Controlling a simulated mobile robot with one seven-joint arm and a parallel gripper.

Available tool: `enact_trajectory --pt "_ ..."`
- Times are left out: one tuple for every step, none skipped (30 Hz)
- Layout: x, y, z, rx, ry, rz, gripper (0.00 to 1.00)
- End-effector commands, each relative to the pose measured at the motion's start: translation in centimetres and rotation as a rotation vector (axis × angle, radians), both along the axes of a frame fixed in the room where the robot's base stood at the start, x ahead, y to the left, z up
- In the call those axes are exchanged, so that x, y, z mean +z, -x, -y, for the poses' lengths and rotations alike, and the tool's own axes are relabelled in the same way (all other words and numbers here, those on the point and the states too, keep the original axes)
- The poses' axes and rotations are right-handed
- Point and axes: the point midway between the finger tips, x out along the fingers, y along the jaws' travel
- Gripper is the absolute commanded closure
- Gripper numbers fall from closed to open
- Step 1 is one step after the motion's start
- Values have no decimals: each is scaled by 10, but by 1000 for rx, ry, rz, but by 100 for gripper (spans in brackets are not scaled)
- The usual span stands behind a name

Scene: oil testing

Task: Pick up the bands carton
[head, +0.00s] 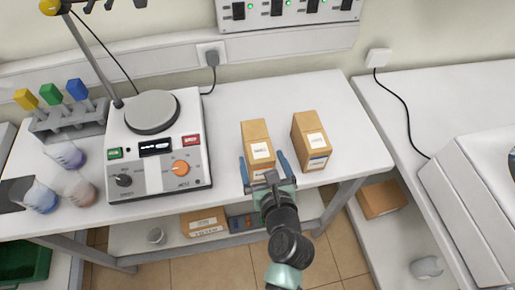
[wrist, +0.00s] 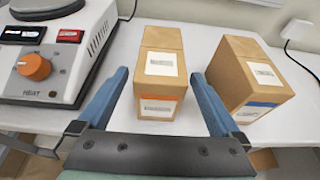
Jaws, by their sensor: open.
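Two brown cartons stand side by side on the white table, and their label text is too small to read surely, so I cannot tell which is the bands carton. The left carton (head: 257,138) has a white label and an orange stripe; it also shows in the wrist view (wrist: 160,97). The right carton (head: 311,141) has a blue stripe; it also shows in the wrist view (wrist: 250,80). My gripper (head: 262,164) is open, its blue fingers on either side of the left carton's near end. In the wrist view, the gripper (wrist: 158,76) frames that carton, with gaps beside it.
A hotplate stirrer (head: 155,145) stands left of the cartons. A rack with colored-top holders (head: 68,120) and several flasks (head: 42,197) are farther left. Table room is free right of the cartons. Another box (head: 203,222) sits on the lower shelf.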

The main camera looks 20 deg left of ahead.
Motion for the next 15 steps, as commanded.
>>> enact_trajectory --pt "-1 -5 -4 1 0 1 0" --pt "-3 -7 -5 1 0 0 0" --pt "-4 -9 -6 1 0 0 0" --pt "-4 -10 -7 1 0 1 0" --pt "-4 -11 -8 1 0 1 0" --pt "-5 -13 -9 1 0 0 0" --pt "-5 -14 -10 1 0 0 0" --pt "-6 -17 -12 2 1 2 0" --pt "-7 -21 -14 2 1 2 0" --pt "-7 -25 -17 3 0 2 0" --pt "-9 -28 -19 3 0 2 0" --pt "-10 -33 -22 3 1 2 0" --pt "-12 -36 -24 3 0 2 0" --pt "-13 -40 -26 2 1 2 0" --pt "-16 -43 -29 2 1 2 0"
